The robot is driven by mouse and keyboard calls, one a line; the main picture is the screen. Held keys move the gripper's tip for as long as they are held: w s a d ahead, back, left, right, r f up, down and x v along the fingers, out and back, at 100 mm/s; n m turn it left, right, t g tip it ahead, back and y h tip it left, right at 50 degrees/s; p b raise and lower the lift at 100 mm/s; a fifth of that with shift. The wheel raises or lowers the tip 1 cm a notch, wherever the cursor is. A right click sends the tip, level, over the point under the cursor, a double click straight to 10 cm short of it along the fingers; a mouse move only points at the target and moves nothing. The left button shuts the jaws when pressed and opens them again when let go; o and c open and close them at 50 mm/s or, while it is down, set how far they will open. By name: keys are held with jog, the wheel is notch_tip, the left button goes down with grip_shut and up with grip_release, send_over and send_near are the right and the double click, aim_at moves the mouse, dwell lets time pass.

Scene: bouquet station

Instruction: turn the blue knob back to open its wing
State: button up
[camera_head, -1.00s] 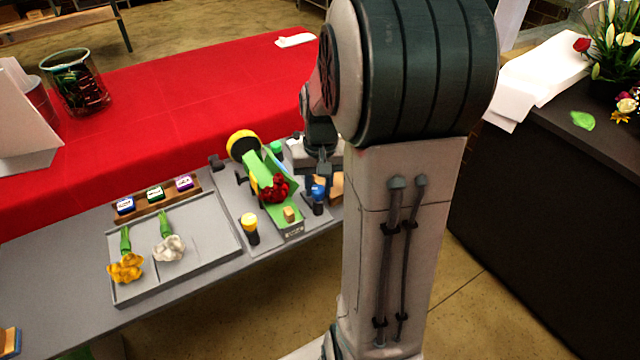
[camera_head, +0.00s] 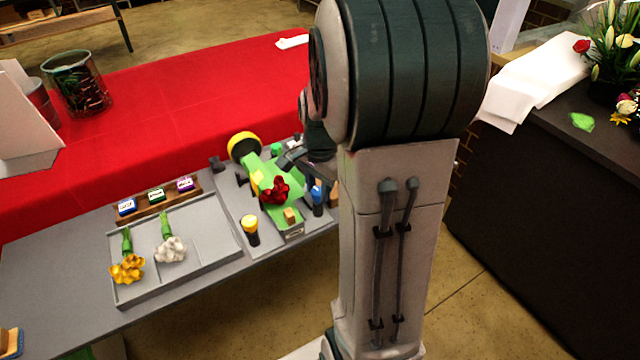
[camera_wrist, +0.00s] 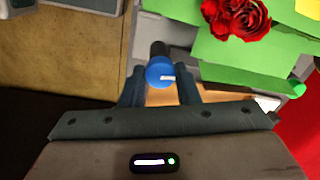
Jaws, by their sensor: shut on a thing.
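The blue knob (camera_wrist: 160,72) sits between the two fingers of my gripper (camera_wrist: 160,90) in the wrist view, with a white mark on its top. The gripper is shut on it. In the head view the blue knob (camera_head: 317,194) shows at the right side of the green wrapping bed, and my gripper (camera_head: 318,180) is partly hidden there by my arm. Green sheet (camera_head: 262,180) lies on the bed, with red roses (camera_head: 275,190) on it; the roses also show in the wrist view (camera_wrist: 238,16). The state of the wing beside the knob is hard to tell.
A yellow-topped knob (camera_head: 250,226) stands at the left of the bed, and a yellow roll (camera_head: 243,146) behind it. A grey tray (camera_head: 205,235) with yellow and white flowers is farther left. A small wooden block (camera_head: 290,215) sits at the bed's near end.

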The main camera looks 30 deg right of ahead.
aim_at(319, 192)
jog(key=shift+r+m, duration=0.1)
jog(key=shift+m, duration=0.7)
jog(key=shift+w, duration=0.1)
jog(key=o, duration=1)
jog(key=shift+c, duration=0.2)
notch_tip(319, 192, up, 14)
jog(key=shift+s+p, duration=0.35)
jog(key=shift+p, duration=0.05)
